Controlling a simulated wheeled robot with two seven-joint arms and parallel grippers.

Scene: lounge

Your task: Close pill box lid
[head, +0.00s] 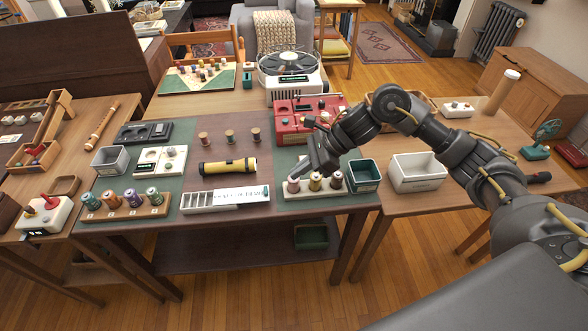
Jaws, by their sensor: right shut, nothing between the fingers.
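My left gripper is out of view.
A white rack with several spools (315,191) stands just right of the pill box, below my right gripper. A yellow flashlight (228,167) lies behind the box. A wooden rack of spools (124,215) is left. A green bin (364,176) and red machine (297,125) stand nearby.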

